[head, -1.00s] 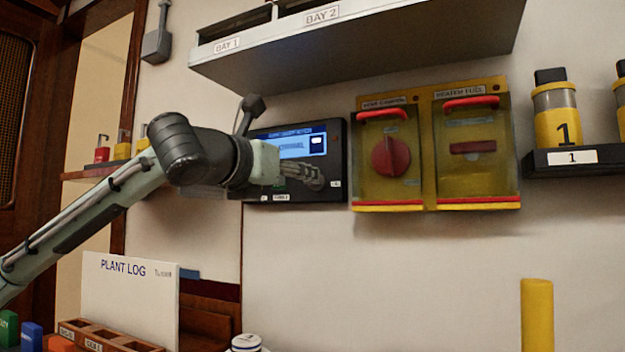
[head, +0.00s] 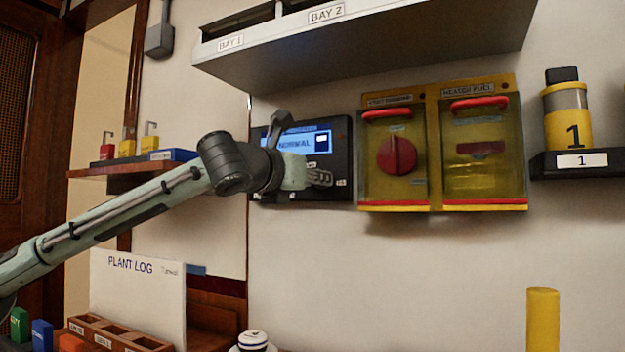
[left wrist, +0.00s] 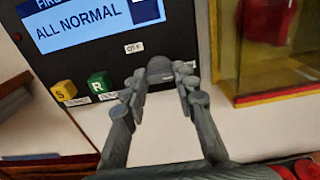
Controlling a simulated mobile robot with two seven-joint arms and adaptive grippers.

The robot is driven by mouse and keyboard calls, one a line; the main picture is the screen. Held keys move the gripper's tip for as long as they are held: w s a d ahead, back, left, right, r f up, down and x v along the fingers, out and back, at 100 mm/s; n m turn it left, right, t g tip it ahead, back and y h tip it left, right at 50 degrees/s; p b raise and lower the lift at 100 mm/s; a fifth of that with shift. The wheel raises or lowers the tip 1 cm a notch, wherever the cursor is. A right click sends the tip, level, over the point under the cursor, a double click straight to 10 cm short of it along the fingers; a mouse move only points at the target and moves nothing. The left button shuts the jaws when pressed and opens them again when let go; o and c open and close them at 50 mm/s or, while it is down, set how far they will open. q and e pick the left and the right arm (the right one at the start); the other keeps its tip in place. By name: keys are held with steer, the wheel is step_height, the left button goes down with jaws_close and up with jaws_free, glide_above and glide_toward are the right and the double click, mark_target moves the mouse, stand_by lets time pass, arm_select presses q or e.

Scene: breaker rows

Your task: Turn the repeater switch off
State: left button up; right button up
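The dark panel (head: 341,150) on the wall has a blue screen (left wrist: 92,18) that reads ALL NORMAL in the left wrist view. A dark grey rounded knob or switch (left wrist: 159,68) sticks out at the panel's lower right, under a small white label (left wrist: 133,47) too blurred to read surely. I cannot confirm that it is the repeater switch. My left gripper (head: 321,178) is at the panel's lower right. In the left wrist view its fingers (left wrist: 162,93) are apart, one on each side of the knob; contact is unclear. My right gripper is out of view.
A yellow button (left wrist: 64,90) marked S and a green button (left wrist: 99,83) marked R sit left of the fingers. Yellow covered boxes (head: 437,150) with red handles are close on the right. A grey shelf (head: 360,50) overhangs above. The wall below is clear.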

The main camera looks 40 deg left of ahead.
arm_select(q)
jaws_close()
steer(key=shift+n, duration=0.3)
steer(key=shift+n+p, duration=1.8)
steer(key=shift+n, duration=6.8)
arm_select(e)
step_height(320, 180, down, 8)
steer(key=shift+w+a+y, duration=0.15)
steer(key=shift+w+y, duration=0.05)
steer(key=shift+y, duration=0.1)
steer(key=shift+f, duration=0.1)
